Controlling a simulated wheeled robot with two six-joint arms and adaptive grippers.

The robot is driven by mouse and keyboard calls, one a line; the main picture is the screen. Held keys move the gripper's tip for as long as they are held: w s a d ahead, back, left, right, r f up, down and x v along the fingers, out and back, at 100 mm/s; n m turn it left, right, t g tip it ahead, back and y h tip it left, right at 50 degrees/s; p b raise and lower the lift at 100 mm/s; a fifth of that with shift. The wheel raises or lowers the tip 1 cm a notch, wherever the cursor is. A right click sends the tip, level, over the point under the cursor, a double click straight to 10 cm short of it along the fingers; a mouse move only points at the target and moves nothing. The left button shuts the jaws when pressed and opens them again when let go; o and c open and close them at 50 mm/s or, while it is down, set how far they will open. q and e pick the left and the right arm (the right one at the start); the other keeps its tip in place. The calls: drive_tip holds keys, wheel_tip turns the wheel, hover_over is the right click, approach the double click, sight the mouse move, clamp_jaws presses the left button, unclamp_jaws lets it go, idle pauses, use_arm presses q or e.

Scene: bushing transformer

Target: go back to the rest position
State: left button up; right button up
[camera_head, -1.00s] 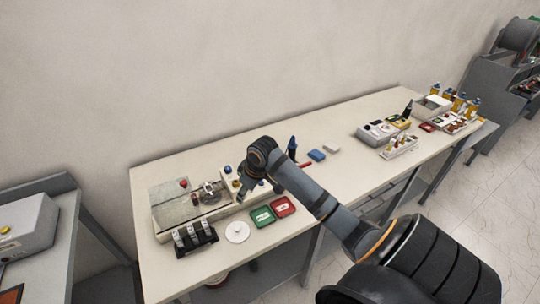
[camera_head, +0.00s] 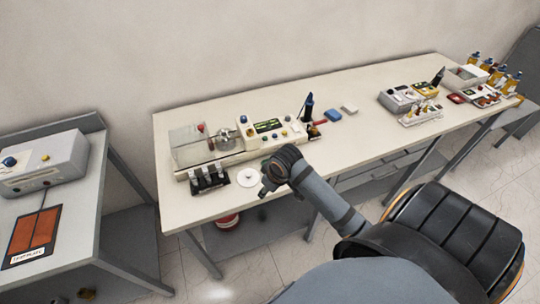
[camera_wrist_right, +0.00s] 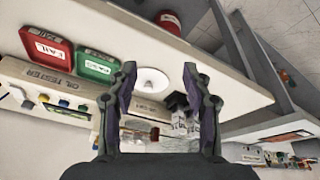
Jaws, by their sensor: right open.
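My right gripper (camera_head: 268,183) is over the front edge of the long workbench (camera_head: 380,145) in the head view. In the right wrist view its two fingers (camera_wrist_right: 160,85) are spread apart with nothing between them held. A white round disc (camera_wrist_right: 151,80) lies on the bench beyond the gap; it also shows in the head view (camera_head: 250,178), just behind the gripper. My left gripper is not in view.
The oil tester (camera_head: 262,140) stands behind the gripper, with a black rack (camera_head: 208,182) at its front left. The wrist view shows a red tray (camera_wrist_right: 45,47) and green tray (camera_wrist_right: 97,65). A red bucket (camera_head: 228,220) sits below the bench. Another table (camera_head: 75,220) stands left.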

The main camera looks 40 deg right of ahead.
idle(0.4)
drive_tip(key=s+a+r+m+h, duration=0.1)
drive_tip(key=s+a+m, duration=0.15)
drive_tip(key=s, duration=0.95)
wheel_tip(320, 180, down, 30)
drive_tip(key=s+d+g+b, duration=0.1)
drive_tip(key=s+d+b, duration=0.1)
drive_tip(key=b, duration=0.3)
drive_tip(key=s+d+f+g+b, duration=0.1)
drive_tip(key=s+f+b, duration=0.2)
drive_tip(key=s+f, duration=1.5)
wheel_tip(320, 180, down, 2)
drive_tip(key=shift+s+d+g, duration=0.2)
drive_tip(key=shift+d+g, duration=0.05)
drive_tip(key=shift+g, duration=0.05)
